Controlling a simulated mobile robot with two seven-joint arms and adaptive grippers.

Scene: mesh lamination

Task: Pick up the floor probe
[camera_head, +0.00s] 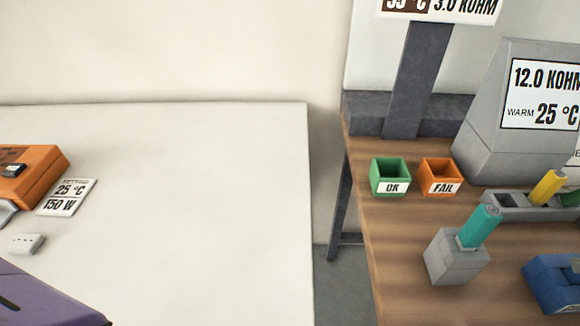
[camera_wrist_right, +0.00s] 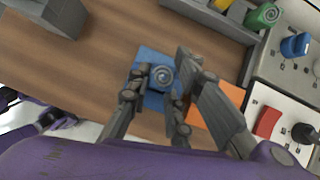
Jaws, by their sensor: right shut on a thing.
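No label in view names the floor probe. A blue probe (camera_wrist_right: 162,77) with a ringed round end stands at a blue block (camera_wrist_right: 150,61) on the wooden bench in the right wrist view. My right gripper (camera_wrist_right: 155,101) has its fingers on either side of this probe and is shut on it. The probe still appears to be at its block; its lower part is hidden. In the head view the blue block (camera_head: 550,285) is cut off at the right edge. A teal probe (camera_head: 480,226) stands in a grey block (camera_head: 455,258).
A yellow probe (camera_head: 547,188) stands in a grey rack behind the teal one. Green OK (camera_head: 390,171) and orange FAIL (camera_head: 440,172) bins stand farther back. A grey display (camera_head: 500,135) rises behind the rack. A gap separates the bench from the white table (camera_head: 200,220), whose middle is clear.

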